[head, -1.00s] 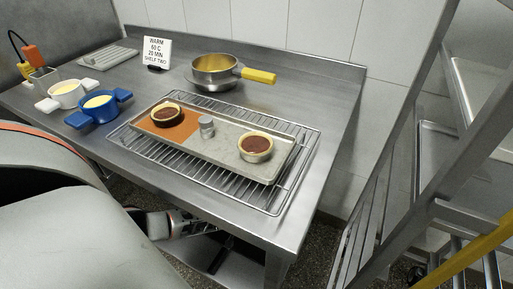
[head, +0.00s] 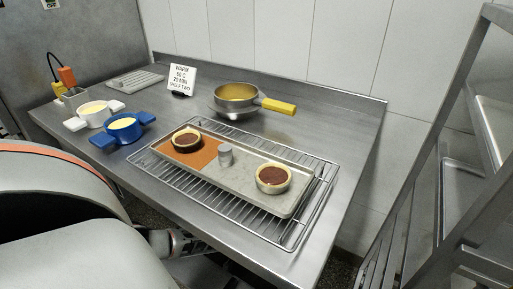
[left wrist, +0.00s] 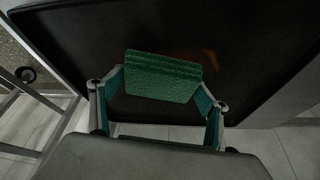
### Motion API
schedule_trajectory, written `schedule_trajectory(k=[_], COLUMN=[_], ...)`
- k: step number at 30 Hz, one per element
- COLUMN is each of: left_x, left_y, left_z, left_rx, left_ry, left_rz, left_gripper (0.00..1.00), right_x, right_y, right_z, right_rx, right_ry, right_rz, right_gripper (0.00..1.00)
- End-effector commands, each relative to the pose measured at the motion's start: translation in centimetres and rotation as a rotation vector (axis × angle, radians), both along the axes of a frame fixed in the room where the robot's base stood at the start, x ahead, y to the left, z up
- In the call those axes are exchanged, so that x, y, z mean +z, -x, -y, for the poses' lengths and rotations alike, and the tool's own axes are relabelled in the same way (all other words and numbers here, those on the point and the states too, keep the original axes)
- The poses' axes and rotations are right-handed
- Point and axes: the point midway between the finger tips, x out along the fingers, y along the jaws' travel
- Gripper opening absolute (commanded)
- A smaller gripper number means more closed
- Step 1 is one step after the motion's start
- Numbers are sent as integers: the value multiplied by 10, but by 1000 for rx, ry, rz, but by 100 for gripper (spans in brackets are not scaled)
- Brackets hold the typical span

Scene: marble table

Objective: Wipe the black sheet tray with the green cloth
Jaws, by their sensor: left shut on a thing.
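The green cloth (left wrist: 163,82) is a folded, textured block in the left wrist view. My left gripper (left wrist: 160,80) is shut on it, with one finger at each side. The black sheet tray (left wrist: 265,65) fills the upper part of that view, beyond the cloth. A faint orange-brown smear (left wrist: 208,60) shows on its dark face, just right of the cloth's top edge. I cannot tell whether the cloth touches the tray. The head view shows neither cloth nor black tray. My right gripper is in neither view.
A steel table (head: 330,110) holds a wire rack (head: 310,225) with a pale tray (head: 235,182) bearing two tarts and an orange patch. A yellow-handled pan (head: 237,98), a sign (head: 181,78) and blue (head: 123,130) and white (head: 93,115) pots stand behind. A metal shelf frame (head: 440,170) is at right.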

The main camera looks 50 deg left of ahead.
Motion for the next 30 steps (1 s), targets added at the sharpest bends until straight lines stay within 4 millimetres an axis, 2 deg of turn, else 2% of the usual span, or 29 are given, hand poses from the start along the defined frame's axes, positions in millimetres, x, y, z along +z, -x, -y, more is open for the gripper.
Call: schedule_trajectory(k=[9, 17, 30], left_x=[-2, -1, 1], left_y=[10, 11, 16], left_z=[-26, -34, -61], left_rx=[1, 0, -1], left_ry=[-4, -3, -1], left_rz=[-7, -6, -3], left_gripper=[54, 54, 54], right_x=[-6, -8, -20], right_y=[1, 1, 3], right_z=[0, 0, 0], right_rx=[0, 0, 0], right_ry=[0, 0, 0], right_rz=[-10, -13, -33], right_gripper=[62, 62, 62])
